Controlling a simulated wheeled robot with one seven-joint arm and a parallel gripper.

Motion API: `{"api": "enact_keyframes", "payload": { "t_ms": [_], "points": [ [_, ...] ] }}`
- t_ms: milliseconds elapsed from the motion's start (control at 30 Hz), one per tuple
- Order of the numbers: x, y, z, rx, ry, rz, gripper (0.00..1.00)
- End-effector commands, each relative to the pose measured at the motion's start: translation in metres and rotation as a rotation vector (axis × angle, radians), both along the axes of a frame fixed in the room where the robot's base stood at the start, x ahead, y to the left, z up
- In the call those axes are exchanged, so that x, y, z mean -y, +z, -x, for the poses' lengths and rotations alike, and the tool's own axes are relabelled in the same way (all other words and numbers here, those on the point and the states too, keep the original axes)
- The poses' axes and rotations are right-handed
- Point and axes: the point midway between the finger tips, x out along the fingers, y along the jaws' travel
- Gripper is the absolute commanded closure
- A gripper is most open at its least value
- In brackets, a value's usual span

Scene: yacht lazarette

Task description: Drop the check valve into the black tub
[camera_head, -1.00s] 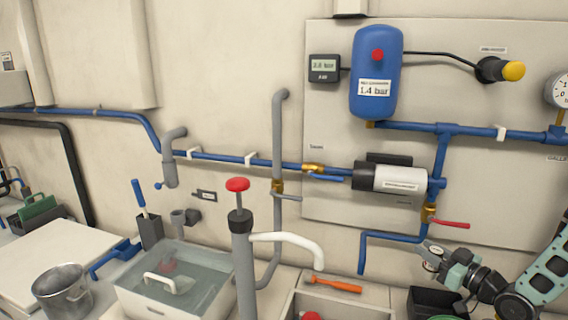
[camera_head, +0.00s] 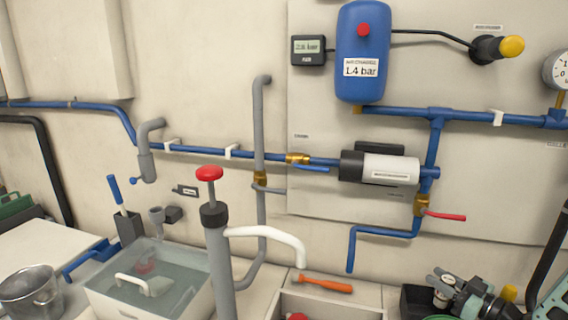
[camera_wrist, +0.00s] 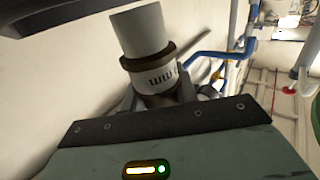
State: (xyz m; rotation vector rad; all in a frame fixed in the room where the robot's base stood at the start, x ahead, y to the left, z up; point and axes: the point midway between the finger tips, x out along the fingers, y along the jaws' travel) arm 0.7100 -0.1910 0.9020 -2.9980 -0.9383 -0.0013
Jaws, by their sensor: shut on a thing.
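The check valve (camera_wrist: 150,55) is a pale cylinder with dark bands and some lettering. In the wrist view it stands up from between my jaws, slightly tilted. In the head view it is a small pale piece (camera_head: 440,299) at the tip of my gripper (camera_head: 441,286), which is shut on it. The black tub (camera_head: 410,300) is at the bottom of the head view. My gripper and the valve overlap the tub's right part in the picture. The tub's inside is mostly hidden, and I cannot tell the valve's height over it.
A pale bin (camera_head: 335,304) is left of the tub, with an orange-handled tool (camera_head: 324,285) behind it. A green round thing (camera_head: 440,318) shows at the bottom edge. The blue pipe (camera_head: 351,252) and red-handled valve (camera_head: 445,216) are on the wall behind.

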Motion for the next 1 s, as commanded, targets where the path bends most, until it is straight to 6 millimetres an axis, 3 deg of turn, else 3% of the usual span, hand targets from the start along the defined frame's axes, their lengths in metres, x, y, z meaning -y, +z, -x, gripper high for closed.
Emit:
{"api": "enact_keyframes", "payload": {
  "t_ms": [100,367,400,467,800,1000],
  "points": [
    [0.000,-0.009,0.000,0.001,0.000,0.000,1.00],
    [0.000,-0.008,0.000,0.001,0.000,0.000,1.00],
    [0.000,-0.008,0.000,0.001,0.000,0.000,0.62],
    [0.000,-0.008,0.000,0.001,0.000,0.000,0.46],
    [0.000,-0.006,0.000,0.001,0.000,0.001,0.45],
    [0.000,0.017,0.000,0.003,0.000,0.001,0.45]
  ]
}}
